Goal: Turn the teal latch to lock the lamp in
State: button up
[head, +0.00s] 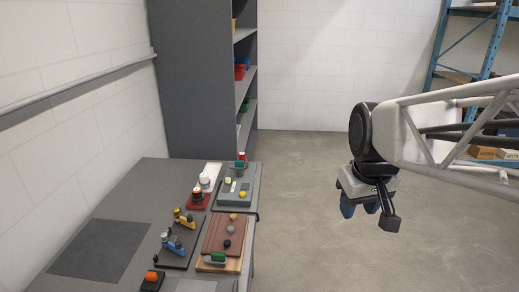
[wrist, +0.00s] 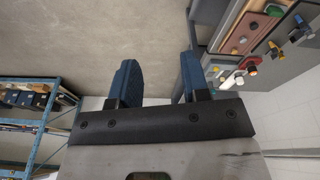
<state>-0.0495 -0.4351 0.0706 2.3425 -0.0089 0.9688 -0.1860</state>
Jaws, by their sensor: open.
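A small teal piece (head: 239,166), which may be the latch, sits at the far right end of the grey table, with a small red cap (head: 242,156) just behind it. It is too small to tell its turn angle, or whether the red cap is the lamp. My gripper (head: 360,209) hangs in the air to the right of the table, over open floor, well apart from everything. In the wrist view its two blue fingers (wrist: 158,80) are spread with nothing between them.
The table (head: 92,207) also holds a grey panel (head: 235,198) with a yellow knob, a brown board (head: 213,238), a green-handled piece (head: 215,258), and blue (head: 173,243) and yellow (head: 184,217) fixtures. A shelf (head: 196,80) stands behind. The floor between the table and my gripper is clear.

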jog(key=w+a+r+n, duration=0.1)
jog(key=w+a+n, duration=0.15)
jog(key=w, duration=0.55)
jog(key=w+a+r+n, duration=0.1)
jog(key=w+a, duration=0.2)
jog(key=w, duration=0.5)
jog(key=n+g, duration=0.2)
jog(key=n, duration=1)
send_over(239, 161)
jog(key=shift+m, duration=0.25)
jog(key=f, duration=1.7)
jog(key=shift+d, duration=0.4)
jog(key=shift+w+a+f, duration=0.15)
jog(key=shift+a+f, duration=0.1)
jog(key=shift+a, duration=0.05)
jog(key=shift+f, duration=0.1)
jog(key=shift+f, duration=3.8)
grip_shut()
